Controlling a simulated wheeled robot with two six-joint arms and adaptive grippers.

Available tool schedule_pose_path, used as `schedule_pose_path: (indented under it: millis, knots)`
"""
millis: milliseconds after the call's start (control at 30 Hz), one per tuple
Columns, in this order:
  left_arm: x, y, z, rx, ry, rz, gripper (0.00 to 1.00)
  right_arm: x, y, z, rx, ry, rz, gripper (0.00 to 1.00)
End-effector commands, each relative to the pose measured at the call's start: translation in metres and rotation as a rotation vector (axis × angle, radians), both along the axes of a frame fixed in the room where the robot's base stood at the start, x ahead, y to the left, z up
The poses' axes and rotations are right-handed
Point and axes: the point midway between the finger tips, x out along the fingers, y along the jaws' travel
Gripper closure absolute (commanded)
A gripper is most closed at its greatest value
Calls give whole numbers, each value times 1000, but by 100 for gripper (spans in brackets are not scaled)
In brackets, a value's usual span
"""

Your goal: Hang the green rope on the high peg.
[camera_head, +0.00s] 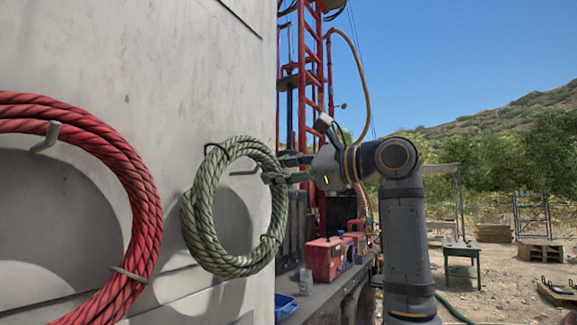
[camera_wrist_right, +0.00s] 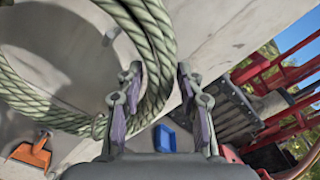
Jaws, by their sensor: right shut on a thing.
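The green rope (camera_head: 199,216) is a tied coil beside the pale tank wall in the head view. It also shows large in the wrist view (camera_wrist_right: 45,108). My right gripper (camera_head: 274,171) is shut on the coil's upper right side, and a strand runs between its fingers in the wrist view (camera_wrist_right: 160,88). A grey peg (camera_head: 243,172) shows through the coil's opening, near its upper right. I cannot tell whether the coil is around this peg or in front of it. My left gripper is not in view.
A red rope coil (camera_head: 137,170) is on the wall at left, with a peg (camera_head: 46,137) inside its upper part. A red box (camera_head: 322,260) and a small bottle (camera_head: 305,282) stand on a ledge below right. A red ladder frame (camera_head: 311,75) rises behind my right gripper.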

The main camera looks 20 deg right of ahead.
Motion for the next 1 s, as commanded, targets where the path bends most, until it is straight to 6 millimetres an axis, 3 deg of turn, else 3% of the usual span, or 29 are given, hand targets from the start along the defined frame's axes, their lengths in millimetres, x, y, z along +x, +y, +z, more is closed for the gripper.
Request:
schedule_pose_path:
  millis: [333, 1000]
  knots:
    - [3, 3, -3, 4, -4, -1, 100, 13, 11, -11, 1, -2, 1, 100]
    - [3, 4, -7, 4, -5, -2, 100, 14, 12, -17, 0, -1, 1, 100]
